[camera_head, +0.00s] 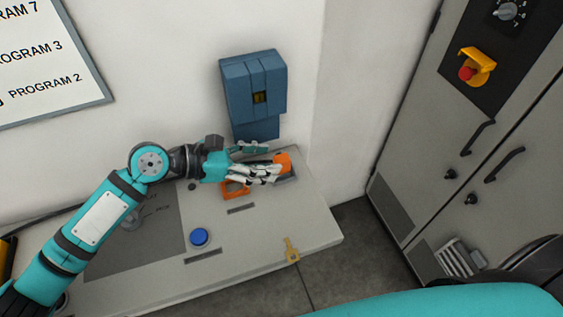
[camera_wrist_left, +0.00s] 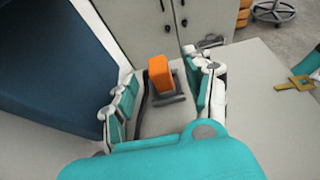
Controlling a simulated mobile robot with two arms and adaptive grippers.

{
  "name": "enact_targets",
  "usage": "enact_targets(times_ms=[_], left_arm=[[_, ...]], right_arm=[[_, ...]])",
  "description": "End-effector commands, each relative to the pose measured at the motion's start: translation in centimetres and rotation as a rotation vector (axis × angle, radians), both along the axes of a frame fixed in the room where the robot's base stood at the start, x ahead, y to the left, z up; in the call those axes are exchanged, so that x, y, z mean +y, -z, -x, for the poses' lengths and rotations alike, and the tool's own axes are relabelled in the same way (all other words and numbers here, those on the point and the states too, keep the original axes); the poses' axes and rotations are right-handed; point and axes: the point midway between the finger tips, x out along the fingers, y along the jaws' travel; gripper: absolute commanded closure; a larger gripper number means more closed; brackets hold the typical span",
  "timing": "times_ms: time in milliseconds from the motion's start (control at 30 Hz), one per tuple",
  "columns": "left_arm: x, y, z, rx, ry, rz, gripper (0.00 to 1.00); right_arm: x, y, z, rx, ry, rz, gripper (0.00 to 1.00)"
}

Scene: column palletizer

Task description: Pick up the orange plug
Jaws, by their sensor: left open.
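The orange plug (camera_head: 283,160) is a small block near the far right end of the grey console top. In the left wrist view the plug (camera_wrist_left: 160,75) stands upright at a dark grey base, between the two fingers. My left gripper (camera_head: 265,162) is open around or just short of the plug, with a finger to each side. The fingers hide part of the plug in the head view, and I cannot tell whether they touch it. My right gripper is not in view.
A blue wall box (camera_head: 254,90) hangs just behind the gripper. An orange handle-like piece (camera_head: 235,190) lies beneath the fingers. A blue button (camera_head: 199,237) and a yellow key-like piece (camera_head: 291,250) are nearer the console's front. Grey cabinets (camera_head: 420,130) stand at the right.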

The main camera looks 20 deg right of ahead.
Motion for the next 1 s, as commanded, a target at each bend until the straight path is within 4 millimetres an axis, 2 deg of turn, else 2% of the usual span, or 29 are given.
enact_targets(times_ms=[33,200,500,900,1000], left_arm=[[-0.9,-0.1,-0.1,0.003,0.001,0.002,0.48],[-2.9,1.0,-0.3,0.0,0.001,0.001,0.48],[-3.4,1.4,-0.3,0.0,0.0,0.0,0.48],[-3.3,1.4,-0.3,0.0,0.0,0.0,0.99],[-3.3,1.3,-0.3,0.0,0.0,0.001,1.0]], right_arm=[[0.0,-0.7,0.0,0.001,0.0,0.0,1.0],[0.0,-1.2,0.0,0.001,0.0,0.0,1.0],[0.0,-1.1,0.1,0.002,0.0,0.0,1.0],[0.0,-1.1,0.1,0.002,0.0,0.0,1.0],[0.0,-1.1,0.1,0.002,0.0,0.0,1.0]])
